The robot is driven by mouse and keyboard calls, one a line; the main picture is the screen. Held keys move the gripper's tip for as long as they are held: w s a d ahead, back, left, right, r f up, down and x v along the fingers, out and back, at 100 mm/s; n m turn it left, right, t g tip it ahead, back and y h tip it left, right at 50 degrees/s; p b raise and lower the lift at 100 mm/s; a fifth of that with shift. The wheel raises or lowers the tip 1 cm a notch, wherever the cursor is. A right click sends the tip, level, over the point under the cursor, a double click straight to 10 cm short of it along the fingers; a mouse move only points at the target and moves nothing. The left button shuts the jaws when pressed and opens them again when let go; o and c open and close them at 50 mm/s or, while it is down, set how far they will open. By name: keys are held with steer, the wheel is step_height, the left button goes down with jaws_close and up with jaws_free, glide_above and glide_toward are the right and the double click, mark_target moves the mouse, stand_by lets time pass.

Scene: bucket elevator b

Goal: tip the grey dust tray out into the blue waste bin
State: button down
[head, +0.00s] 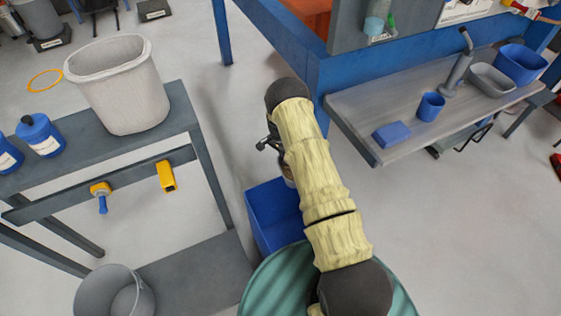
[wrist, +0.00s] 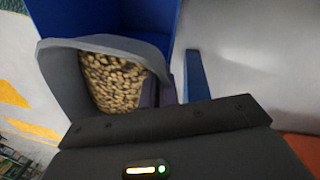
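The grey dust tray (wrist: 62,75) shows close up in the wrist view, with tan, pellet-like contents (wrist: 112,82) inside it. My gripper (wrist: 165,118) is right against the tray and appears shut on it, though its fingertips are hidden. The blue waste bin (head: 270,212) stands on the floor below my forearm in the head view. Blue walls that look like the bin's show behind the tray in the wrist view (wrist: 110,18). In the head view my arm hides most of the tray and part of the bin.
A grey bench (head: 190,112) with a pale tub (head: 120,90) and blue bottles stands left. A blue-framed workbench (head: 350,75) and grey shelf (head: 385,110) stand right. A green ribbed drum (head: 268,285) is close in front; a grey bucket (head: 112,295) is lower left.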

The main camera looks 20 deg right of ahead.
steer(key=w+f+m+b, duration=0.4)
steer(key=w+m+b, duration=0.2)
steer(key=b, duration=0.6)
steer(key=shift+w+d+f+m+y, duration=0.2)
steer(key=shift+w+f+m+y, duration=0.1)
steer(key=shift+w+y, duration=0.1)
steer(key=shift+r+p, duration=0.15)
steer(key=shift+p, duration=0.25)
